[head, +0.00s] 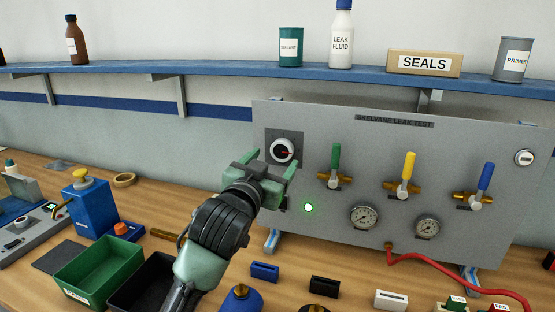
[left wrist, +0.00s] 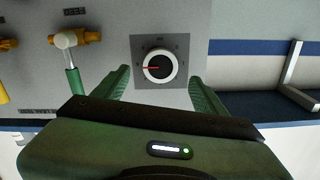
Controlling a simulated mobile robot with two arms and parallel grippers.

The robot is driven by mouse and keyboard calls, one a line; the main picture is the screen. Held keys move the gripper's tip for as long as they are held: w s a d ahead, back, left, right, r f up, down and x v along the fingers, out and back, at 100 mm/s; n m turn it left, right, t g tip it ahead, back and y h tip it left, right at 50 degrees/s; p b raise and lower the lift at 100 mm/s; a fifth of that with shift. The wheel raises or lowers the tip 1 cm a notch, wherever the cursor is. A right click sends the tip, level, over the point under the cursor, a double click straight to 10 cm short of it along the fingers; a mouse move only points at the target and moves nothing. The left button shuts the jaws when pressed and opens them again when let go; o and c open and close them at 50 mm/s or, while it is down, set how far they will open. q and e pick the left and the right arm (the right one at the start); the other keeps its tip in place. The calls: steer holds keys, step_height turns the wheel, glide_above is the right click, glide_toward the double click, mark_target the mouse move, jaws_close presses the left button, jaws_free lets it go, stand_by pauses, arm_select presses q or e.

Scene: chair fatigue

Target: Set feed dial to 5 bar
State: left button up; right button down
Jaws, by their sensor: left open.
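The feed dial (head: 283,150) is a white-rimmed round knob with a dark face and a red pointer. It sits on a dark square plate at the upper left of the grey test panel (head: 300,240). In the head view its pointer points right; the scale is too small to read. My left gripper (head: 268,165) is open just in front of and below the dial. In the left wrist view, which is upside down, the dial (left wrist: 158,66) shows between and beyond the open green fingers (left wrist: 159,85), with nothing between them. My right gripper is not in view.
The panel carries green (head: 336,160), yellow (head: 408,172) and blue (head: 486,178) valve handles, two gauges (head: 364,217) and a lit green lamp (head: 308,207). A blue shelf (head: 230,69) runs above. Bins (head: 98,270) and small blocks lie on the wooden bench below.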

arm_select(q)
steer(key=v, duration=0.2)
steer(key=shift+s+a, duration=0.1)
steer(key=shift+s, duration=0.15)
steer(key=shift+r, duration=0.1)
